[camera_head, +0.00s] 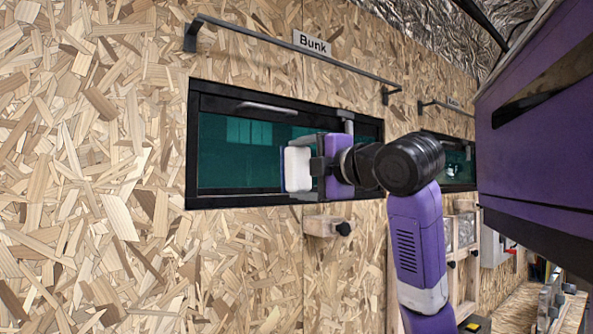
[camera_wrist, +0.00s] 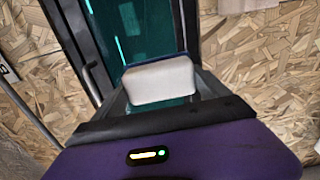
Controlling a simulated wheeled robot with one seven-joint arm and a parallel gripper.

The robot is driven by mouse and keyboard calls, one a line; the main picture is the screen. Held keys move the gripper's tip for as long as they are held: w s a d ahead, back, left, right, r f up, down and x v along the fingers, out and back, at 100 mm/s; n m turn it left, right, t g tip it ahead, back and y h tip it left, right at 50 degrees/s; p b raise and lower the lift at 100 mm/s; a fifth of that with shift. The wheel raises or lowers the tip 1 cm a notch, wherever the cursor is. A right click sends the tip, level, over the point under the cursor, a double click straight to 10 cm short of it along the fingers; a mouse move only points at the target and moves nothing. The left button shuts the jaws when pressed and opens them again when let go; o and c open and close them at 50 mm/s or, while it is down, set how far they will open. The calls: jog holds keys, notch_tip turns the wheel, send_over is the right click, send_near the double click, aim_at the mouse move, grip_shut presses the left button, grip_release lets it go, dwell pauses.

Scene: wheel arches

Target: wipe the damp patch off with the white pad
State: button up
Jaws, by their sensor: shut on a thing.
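The white pad (camera_head: 297,169) is a small white block with a blue layer on its far side. It also shows in the wrist view (camera_wrist: 160,83). My gripper (camera_head: 312,168) is shut on the pad, with a dark finger on either side. It holds the pad in front of the right part of the dark-framed window (camera_head: 240,150) under the "Bunk" sign. I cannot tell whether the pad touches the glass. I cannot make out a damp patch on the teal pane; pale squares and light streaks there look like reflections. The pad and gripper hide part of the pane.
A rail (camera_head: 290,45) runs above the window on brackets. A wooden block with a dark knob (camera_head: 328,227) juts from the chipboard wall below. A second window (camera_head: 455,168) is farther right. A purple cabinet (camera_head: 540,130) overhangs at the right.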

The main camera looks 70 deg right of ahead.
jog(key=shift+s, duration=0.1)
jog(key=shift+v, duration=1.4)
